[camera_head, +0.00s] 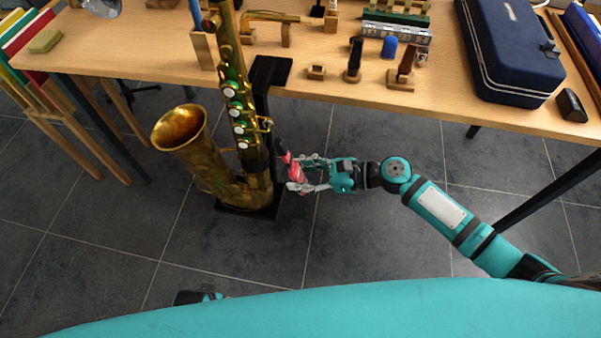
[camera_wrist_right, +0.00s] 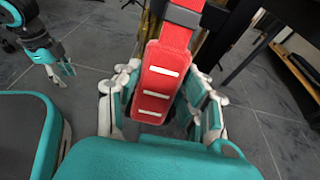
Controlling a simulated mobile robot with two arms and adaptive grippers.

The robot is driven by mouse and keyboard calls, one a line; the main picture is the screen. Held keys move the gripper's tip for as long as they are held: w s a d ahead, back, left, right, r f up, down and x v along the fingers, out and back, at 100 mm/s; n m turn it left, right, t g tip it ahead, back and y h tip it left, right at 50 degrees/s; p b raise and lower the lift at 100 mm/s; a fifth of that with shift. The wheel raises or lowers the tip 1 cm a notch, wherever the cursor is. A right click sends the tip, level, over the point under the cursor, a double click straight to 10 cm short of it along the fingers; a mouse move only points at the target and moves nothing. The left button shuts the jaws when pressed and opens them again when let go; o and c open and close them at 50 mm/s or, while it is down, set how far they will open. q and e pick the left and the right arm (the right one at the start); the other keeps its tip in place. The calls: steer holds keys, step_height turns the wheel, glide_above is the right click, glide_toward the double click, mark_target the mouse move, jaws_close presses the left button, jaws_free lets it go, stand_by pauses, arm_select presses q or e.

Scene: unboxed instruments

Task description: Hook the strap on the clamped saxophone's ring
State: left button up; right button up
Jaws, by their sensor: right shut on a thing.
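The brass saxophone (camera_head: 238,110) stands upright, its bell opening to the left, against a black stand (camera_head: 266,88) in front of the table. My right gripper (camera_head: 300,174) is to the right of its lower body, shut on the red strap (camera_head: 291,172). In the right wrist view the strap (camera_wrist_right: 163,82), with white stripes, lies between the fingers and runs up to a dark fitting (camera_wrist_right: 182,15) near the brass. I cannot make out the ring or whether the strap's hook touches it. My left gripper (camera_wrist_right: 60,74) is empty, fingers apart, at the upper left of the wrist view.
The wooden table (camera_head: 325,88) holds a dark blue case (camera_head: 508,50), small wooden stands and a blue piece (camera_head: 389,47). A rack with coloured boards (camera_head: 28,40) stands at the left. The grey tiled floor (camera_head: 370,240) beside my right arm is clear.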

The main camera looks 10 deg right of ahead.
steer(key=o, duration=1.2)
